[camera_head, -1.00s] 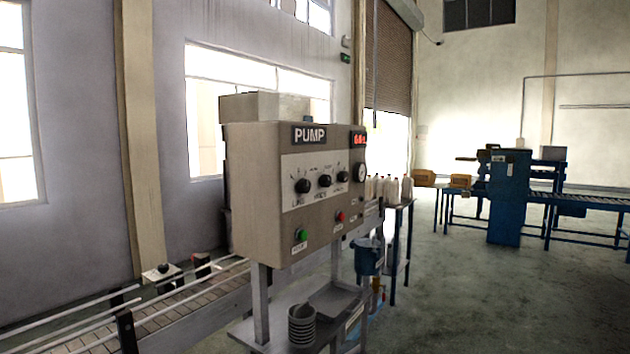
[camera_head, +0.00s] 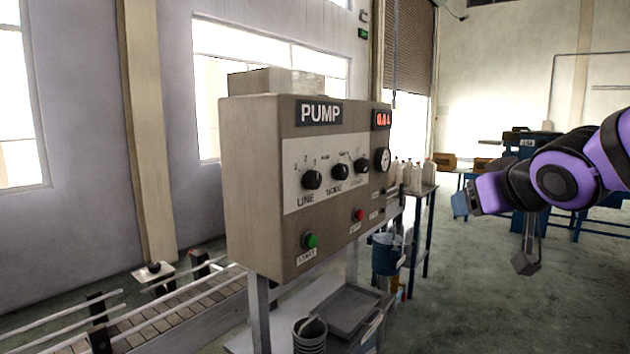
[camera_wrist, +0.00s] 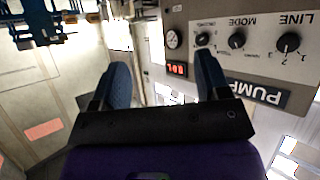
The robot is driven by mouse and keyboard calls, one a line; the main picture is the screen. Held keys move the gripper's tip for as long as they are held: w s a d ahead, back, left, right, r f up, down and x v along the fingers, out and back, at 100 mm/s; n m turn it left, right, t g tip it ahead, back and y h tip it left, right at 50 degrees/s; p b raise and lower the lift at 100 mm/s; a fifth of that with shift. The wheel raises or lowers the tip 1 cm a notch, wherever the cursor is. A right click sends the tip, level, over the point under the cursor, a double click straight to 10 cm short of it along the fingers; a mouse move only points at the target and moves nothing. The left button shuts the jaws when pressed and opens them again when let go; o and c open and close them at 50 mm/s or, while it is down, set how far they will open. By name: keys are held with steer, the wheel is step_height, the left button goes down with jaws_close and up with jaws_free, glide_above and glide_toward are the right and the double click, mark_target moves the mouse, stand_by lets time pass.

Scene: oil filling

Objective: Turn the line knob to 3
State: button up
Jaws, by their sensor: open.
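The LINE knob (camera_head: 312,179) is a black round knob at the left of the white strip on the grey pump panel (camera_head: 250,190). Small numerals stand above it; I cannot tell surely which one it points at. In the wrist view the panel appears upside down, with the LINE knob (camera_wrist: 288,42) at the upper right. My gripper (camera_head: 495,233) is at the right of the head view, apart from the panel. Its two blue fingers are spread and empty in the wrist view (camera_wrist: 163,74), with the LINE knob outside them to the right.
The MODE knob (camera_head: 337,171) and a third knob (camera_head: 361,165) sit close beside the LINE knob. A gauge (camera_head: 382,159), green button (camera_head: 310,240) and red button (camera_head: 359,214) share the panel. A tray (camera_head: 350,308) is below, bottles (camera_head: 415,175) behind. Air before the panel is clear.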

steer(key=w+a+r+n+t+y, duration=0.1)
steer(key=w+a+n+t+y, duration=0.15)
steer(key=w+a+y, duration=0.5)
steer(key=n+g+y, duration=0.4)
steer(key=n+y, duration=0.1)
steer(key=y, duration=0.1)
glide_toward(317, 179)
steer(key=x, duration=0.9)
steer(key=shift+w+a+f, duration=0.1)
steer(key=shift+w+a, duration=0.15)
steer(key=shift+a, duration=0.05)
steer(key=c, duration=0.9)
